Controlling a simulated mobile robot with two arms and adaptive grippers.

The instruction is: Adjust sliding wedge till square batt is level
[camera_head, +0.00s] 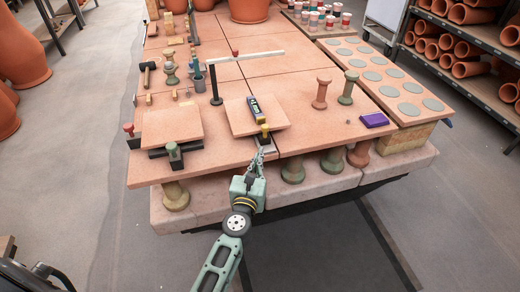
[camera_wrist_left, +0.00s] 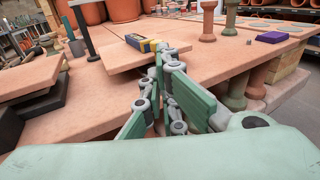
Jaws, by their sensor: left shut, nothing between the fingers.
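A square terracotta batt (camera_head: 243,125) rests raised above the larger slab in the head view; it also shows in the left wrist view (camera_wrist_left: 118,57). A yellow and dark level (camera_head: 256,109) lies on it, and its display is too small to read. A small yellow-topped piece (camera_head: 265,129) on a dark base sits at the batt's front right corner; I cannot tell whether it is the sliding wedge. My left gripper (camera_head: 261,153) is shut and empty just in front of that piece. In the left wrist view its fingertips (camera_wrist_left: 166,50) overlap the batt's right edge, hiding the wedge area. My right gripper is out of view.
A second square batt (camera_head: 172,126) on dark supports, with a green-knobbed piece (camera_head: 173,149), stands to the left. Two spool-shaped props (camera_head: 321,92) (camera_head: 347,87) and a purple block (camera_head: 374,120) stand to the right.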

